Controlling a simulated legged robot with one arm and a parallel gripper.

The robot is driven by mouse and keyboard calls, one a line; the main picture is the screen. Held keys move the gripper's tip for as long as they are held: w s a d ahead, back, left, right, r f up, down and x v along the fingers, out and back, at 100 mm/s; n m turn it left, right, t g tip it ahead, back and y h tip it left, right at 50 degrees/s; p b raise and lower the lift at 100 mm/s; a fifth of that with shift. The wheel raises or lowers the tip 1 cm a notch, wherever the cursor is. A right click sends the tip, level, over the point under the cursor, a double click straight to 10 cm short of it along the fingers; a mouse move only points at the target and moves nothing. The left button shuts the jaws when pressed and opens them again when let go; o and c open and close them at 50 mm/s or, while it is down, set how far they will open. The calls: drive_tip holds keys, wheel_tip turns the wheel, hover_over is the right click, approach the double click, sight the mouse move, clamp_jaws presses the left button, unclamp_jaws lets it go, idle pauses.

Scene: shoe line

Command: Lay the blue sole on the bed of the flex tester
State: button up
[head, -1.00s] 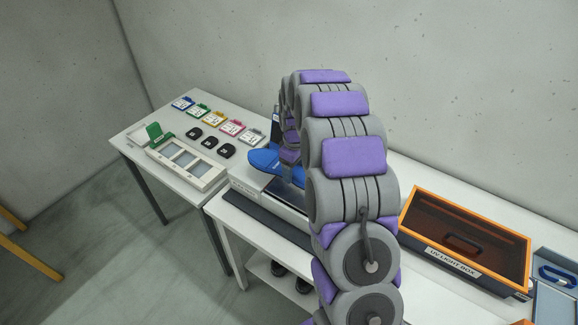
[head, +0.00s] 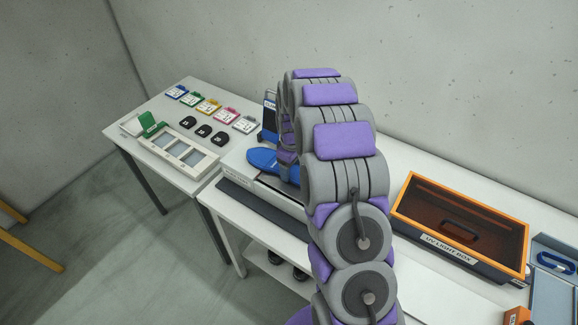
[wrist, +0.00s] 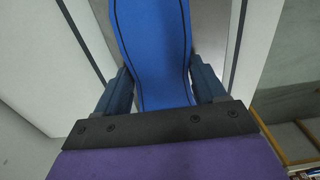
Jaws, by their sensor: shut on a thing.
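The blue sole (head: 264,160) shows at the left of my arm in the head view, over the flex tester (head: 240,174). In the wrist view the blue sole (wrist: 155,50) runs away from me between my two fingers. My gripper (wrist: 157,88) is shut on the sole's near part, one finger at each side edge. A pale grey surface, which looks like the tester's bed (wrist: 208,45), shows beside the sole. I cannot tell whether the sole touches it. My arm hides the right part of the tester and the gripper in the head view.
A UV light box (head: 460,222) with an orange rim stands at the right on the same table. On the left table lie several coloured tags (head: 208,106), black numbered pieces (head: 203,131) and a white frame (head: 178,152). A bare wall stands behind.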

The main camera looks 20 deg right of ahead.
drive_tip(key=o, duration=1.3)
drive_tip(key=shift+a+r, duration=0.1)
drive_tip(key=shift+a, duration=1.05)
drive_tip(key=shift+d+r, duration=0.15)
drive_tip(key=shift+d, duration=0.35)
wheel_tip(320, 180, up, 17)
drive_tip(key=a+p, duration=0.1)
drive_tip(key=p, duration=0.1)
drive_tip(key=shift+a, duration=0.35)
drive_tip(key=s+a+r+m+b, duration=0.1)
drive_tip(key=s+a+r, duration=0.25)
drive_tip(key=s, duration=0.55)
drive_tip(key=s+a+r+m, duration=0.2)
drive_tip(key=s+a, duration=0.2)
drive_tip(key=s, duration=0.6)
drive_tip(key=s+a+f+m+g, duration=0.1)
drive_tip(key=s, duration=1)
drive_tip(key=s+a+f+m+b, duration=0.1)
drive_tip(key=s+f+m, duration=0.1)
drive_tip(key=s, duration=0.9)
drive_tip(key=shift+a+f+m+g+b, duration=0.3)
drive_tip(key=shift+g, duration=0.1)
